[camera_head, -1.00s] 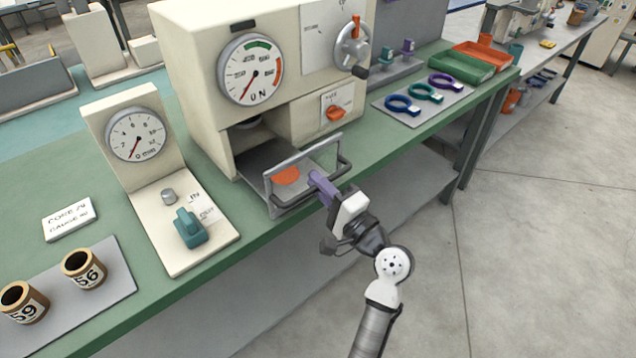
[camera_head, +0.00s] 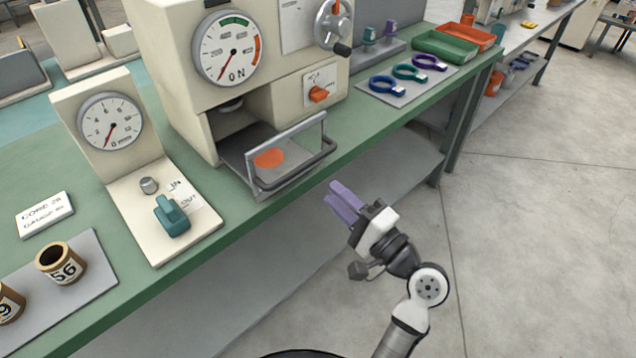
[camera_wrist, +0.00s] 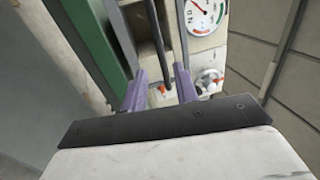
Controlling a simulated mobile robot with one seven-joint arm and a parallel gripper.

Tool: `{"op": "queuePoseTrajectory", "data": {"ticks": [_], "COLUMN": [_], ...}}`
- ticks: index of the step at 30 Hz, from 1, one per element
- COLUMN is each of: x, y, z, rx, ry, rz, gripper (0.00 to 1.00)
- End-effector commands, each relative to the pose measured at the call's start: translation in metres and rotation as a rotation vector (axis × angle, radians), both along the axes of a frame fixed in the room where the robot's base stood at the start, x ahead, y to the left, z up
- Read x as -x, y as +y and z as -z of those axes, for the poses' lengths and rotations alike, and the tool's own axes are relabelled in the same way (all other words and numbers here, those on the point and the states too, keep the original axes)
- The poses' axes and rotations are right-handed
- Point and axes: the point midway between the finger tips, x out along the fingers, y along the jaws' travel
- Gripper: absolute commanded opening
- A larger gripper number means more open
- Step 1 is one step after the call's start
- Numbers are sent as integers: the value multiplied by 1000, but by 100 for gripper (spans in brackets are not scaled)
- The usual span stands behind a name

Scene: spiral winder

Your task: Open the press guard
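The press guard (camera_head: 290,130) is a grey metal frame at the front of the press bay, with a dark handle bar (camera_head: 327,154) along its outer side. Behind it the flat press bed with an orange disc (camera_head: 269,158) shows through the frame. My gripper (camera_head: 335,191) is off the bench edge, in front of and below the guard, apart from the handle. Its two purple fingers are spread with nothing between them. In the wrist view the fingers (camera_wrist: 160,88) are also apart, and dark bars show beyond them.
The cream press (camera_head: 180,60) carries a dial, a handwheel and an orange knob (camera_head: 319,94). Left of it stands a gauge unit with a teal lever (camera_head: 171,215). Coloured rings (camera_head: 409,72) lie to the right. The floor right of my gripper is clear.

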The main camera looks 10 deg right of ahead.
Motion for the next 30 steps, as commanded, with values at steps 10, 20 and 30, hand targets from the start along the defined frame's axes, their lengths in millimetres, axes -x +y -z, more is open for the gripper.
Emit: {"op": "queuePoseTrajectory", "data": {"ticks": [10, 20, 30], "x": [33, 34, 34], "y": [-24, -24, -24], "z": [7, 7, 7], "rx": [1, 1, 1], "ry": [-1, -1, -1], "rz": [0, -1, 0], "gripper": [30, 30, 30]}}
